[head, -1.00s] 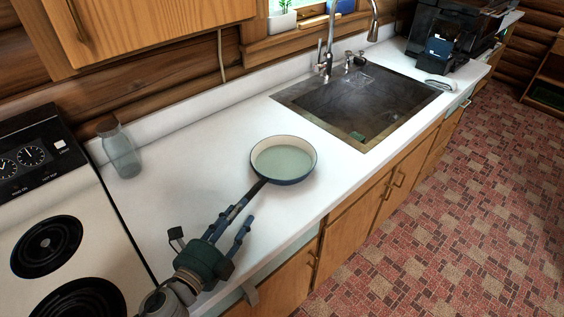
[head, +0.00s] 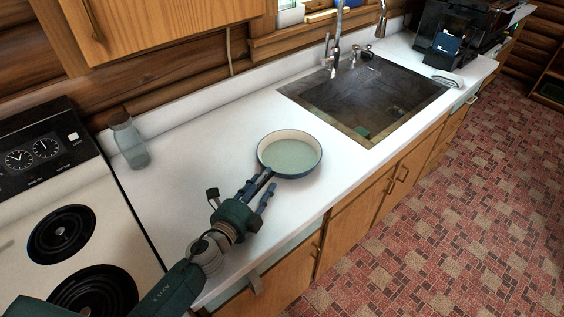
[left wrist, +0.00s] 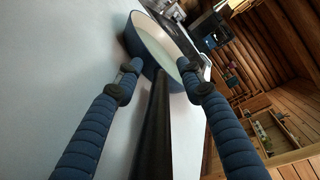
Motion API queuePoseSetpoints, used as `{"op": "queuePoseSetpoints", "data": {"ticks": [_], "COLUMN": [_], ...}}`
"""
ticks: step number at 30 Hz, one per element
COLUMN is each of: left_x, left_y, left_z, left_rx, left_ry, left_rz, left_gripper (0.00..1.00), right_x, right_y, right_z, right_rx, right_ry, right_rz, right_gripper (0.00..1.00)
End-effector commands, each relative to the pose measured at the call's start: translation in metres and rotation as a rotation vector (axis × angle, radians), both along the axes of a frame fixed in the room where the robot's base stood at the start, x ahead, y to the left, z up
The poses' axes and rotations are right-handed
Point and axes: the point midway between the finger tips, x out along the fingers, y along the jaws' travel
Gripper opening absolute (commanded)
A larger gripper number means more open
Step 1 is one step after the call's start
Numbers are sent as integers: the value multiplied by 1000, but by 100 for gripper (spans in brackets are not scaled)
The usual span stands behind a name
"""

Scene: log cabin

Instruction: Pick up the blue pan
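The blue pan (head: 290,155), with a pale inside and a dark blue outside, sits on the white counter in the head view. Its dark handle points toward my left gripper (head: 262,186). In the left wrist view the pan (left wrist: 153,45) is ahead, and its handle runs between the two blue fingers of my left gripper (left wrist: 158,80). The fingers are apart, one on each side of the handle, with gaps visible. The fingertips are close to the pan's near rim. My right gripper is in neither view.
A sink (head: 365,95) with a faucet is set into the counter beyond the pan. A glass jar (head: 129,142) stands at the back left beside the stove (head: 60,215). The white counter (head: 190,165) between jar and pan is clear. An upper cabinet (head: 150,30) hangs above.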

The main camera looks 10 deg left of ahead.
Motion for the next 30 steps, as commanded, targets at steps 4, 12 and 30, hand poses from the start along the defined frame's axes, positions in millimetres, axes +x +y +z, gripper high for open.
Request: {"op": "queuePoseSetpoints", "data": {"ticks": [4, 12, 30], "left_x": [2, 1, 2], "left_y": [0, 0, 0], "left_z": [-1, -1, 5], "left_rx": [0, 0, 0], "left_ry": [0, 0, -5], "left_rz": [-1, -1, -1], "left_gripper": [39, 5, 0], "right_x": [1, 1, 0], "right_y": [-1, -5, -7], "right_z": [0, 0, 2], "right_rx": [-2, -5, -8], "right_ry": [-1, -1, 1], "right_rz": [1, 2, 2], "right_gripper": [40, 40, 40]}}
